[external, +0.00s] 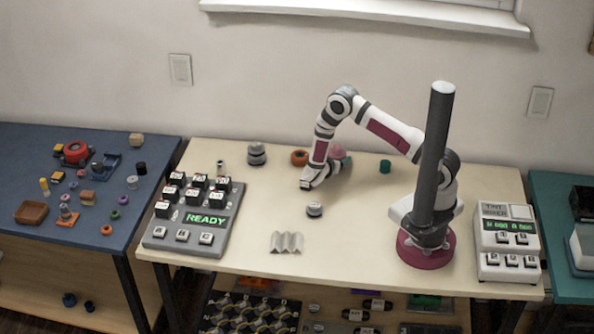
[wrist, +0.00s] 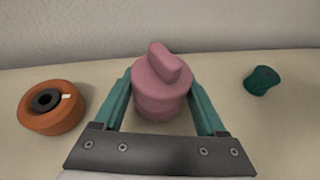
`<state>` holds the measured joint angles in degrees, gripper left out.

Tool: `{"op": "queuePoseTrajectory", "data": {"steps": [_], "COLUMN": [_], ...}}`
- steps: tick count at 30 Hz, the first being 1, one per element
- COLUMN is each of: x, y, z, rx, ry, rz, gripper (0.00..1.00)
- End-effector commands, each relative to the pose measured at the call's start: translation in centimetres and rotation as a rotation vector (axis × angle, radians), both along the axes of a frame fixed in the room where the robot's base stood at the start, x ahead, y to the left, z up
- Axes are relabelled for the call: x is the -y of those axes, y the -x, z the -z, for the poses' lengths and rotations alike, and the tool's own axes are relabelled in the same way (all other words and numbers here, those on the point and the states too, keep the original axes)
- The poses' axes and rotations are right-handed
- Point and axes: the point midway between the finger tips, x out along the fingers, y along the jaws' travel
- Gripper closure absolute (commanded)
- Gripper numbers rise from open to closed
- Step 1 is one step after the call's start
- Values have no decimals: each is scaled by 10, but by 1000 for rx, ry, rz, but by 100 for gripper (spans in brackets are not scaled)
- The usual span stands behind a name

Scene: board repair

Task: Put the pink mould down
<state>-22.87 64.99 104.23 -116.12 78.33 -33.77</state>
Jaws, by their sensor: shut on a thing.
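The pink mould (wrist: 161,88) is a round, pink body with a raised bar on top. It stands upright between the two teal fingers of my gripper (wrist: 160,100) in the wrist view. The fingers are shut on its sides. In the external view the mould (external: 338,152) shows in part behind my wrist, near the back of the cream table. My gripper (external: 308,183) is low over the table there, its fingers largely hidden. I cannot tell whether the mould's underside touches the table.
An orange ring-shaped thing (wrist: 52,107) lies left of the mould, and a small green spool (wrist: 262,80) stands to the right. A grey-white round piece (external: 314,209) and a wavy grey holder (external: 287,243) are nearer the front. A button panel (external: 207,219) stands left.

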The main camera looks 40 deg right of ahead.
Motion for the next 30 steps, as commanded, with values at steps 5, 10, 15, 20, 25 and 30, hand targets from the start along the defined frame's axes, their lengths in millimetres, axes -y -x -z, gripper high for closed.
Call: {"op": "queuePoseTrajectory", "data": {"steps": [5,10,15,20,25,30], "x": [0,0,0,-2,-30,-64], "y": [0,0,0,1,16,37], "z": [0,2,2,-2,-15,-32], "rx": [1,0,0,1,1,1], "ry": [0,0,0,0,0,-1], "rz": [0,-1,-1,-2,-7,-6], "gripper": [100,7,0,0,0,0]}}
